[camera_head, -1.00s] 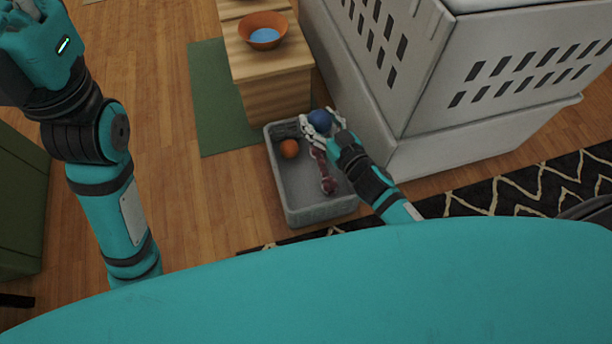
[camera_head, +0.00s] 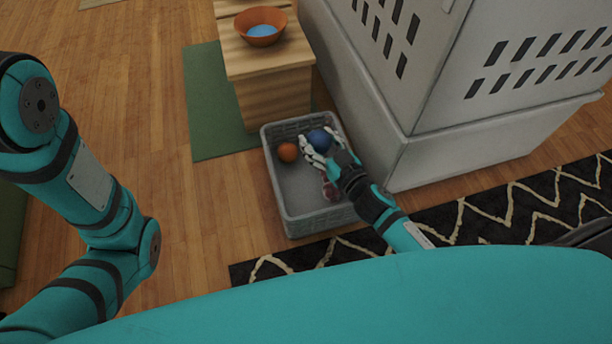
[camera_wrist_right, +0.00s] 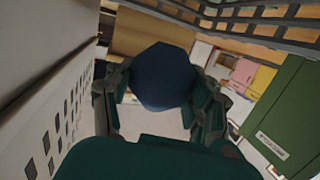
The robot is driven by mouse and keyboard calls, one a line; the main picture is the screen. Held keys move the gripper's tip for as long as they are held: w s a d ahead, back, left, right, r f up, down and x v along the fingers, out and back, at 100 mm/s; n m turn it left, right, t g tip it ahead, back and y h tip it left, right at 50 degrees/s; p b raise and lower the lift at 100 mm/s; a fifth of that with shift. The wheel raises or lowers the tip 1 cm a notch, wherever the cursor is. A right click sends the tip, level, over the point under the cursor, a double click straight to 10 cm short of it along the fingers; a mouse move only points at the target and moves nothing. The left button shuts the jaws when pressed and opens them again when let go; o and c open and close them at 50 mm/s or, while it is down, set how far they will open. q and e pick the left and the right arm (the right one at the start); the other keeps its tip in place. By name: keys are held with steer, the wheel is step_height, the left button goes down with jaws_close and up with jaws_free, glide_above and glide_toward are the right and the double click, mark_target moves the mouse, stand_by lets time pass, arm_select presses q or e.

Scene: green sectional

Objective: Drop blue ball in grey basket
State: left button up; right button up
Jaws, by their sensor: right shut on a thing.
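The blue ball (camera_head: 320,140) is held in my right gripper (camera_head: 318,150), over the far right part of the grey basket (camera_head: 296,226). In the right wrist view the blue ball (camera_wrist_right: 163,77) sits between the two fingers of the right gripper (camera_wrist_right: 160,95). The grey basket stands on the wooden floor and is open at the top. An orange ball (camera_head: 288,152) and a reddish toy (camera_head: 331,191), partly hidden by my right gripper, lie inside it. My left arm shows at the left, but its gripper is out of frame.
A wooden cabinet (camera_head: 268,85) with an orange bowl (camera_head: 260,26) stands just behind the basket. A large white crate-like box (camera_head: 420,130) stands close at the right. A green mat (camera_head: 210,110) and a black patterned rug (camera_head: 480,215) lie on the floor. The floor at left is clear.

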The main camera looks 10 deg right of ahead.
steer(key=o, duration=1.2)
steer(key=shift+o, duration=0.2)
steer(key=shift+s, duration=0.25)
steer(key=v, duration=0.7)
